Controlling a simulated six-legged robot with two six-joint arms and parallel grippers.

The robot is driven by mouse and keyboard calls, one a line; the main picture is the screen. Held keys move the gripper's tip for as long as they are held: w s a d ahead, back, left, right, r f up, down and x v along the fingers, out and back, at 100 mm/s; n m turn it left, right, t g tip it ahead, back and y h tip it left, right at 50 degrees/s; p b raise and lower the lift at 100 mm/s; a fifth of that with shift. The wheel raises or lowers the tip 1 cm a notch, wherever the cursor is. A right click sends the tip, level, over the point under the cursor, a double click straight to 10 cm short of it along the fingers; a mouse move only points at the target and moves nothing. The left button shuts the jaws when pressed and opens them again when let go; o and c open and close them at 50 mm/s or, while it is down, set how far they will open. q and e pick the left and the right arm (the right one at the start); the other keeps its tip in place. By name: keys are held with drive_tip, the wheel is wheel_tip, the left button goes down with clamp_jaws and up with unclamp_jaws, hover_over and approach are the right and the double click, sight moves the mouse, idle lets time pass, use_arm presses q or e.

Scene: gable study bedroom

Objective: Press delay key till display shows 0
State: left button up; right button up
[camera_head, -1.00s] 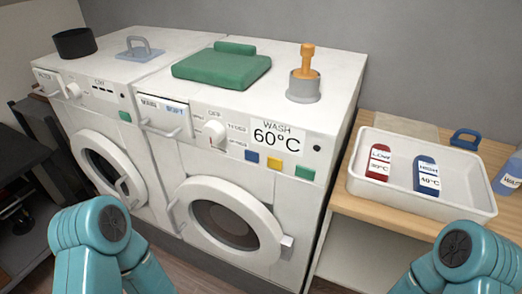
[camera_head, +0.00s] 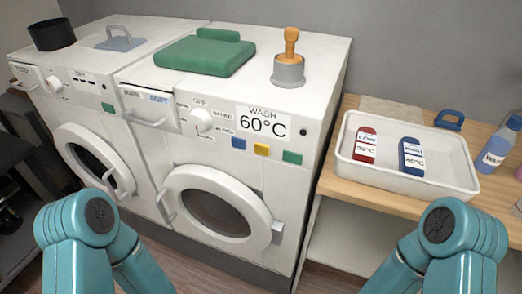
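The right-hand washing machine (camera_head: 225,150) is white with a round door. Teal links of both my arms show at the bottom, apart from the machines; neither gripper is in view.
A white tray (camera_head: 425,187) with red and blue labelled cards stands on a wooden table (camera_head: 335,180). A bottle (camera_head: 497,150) stands at right.

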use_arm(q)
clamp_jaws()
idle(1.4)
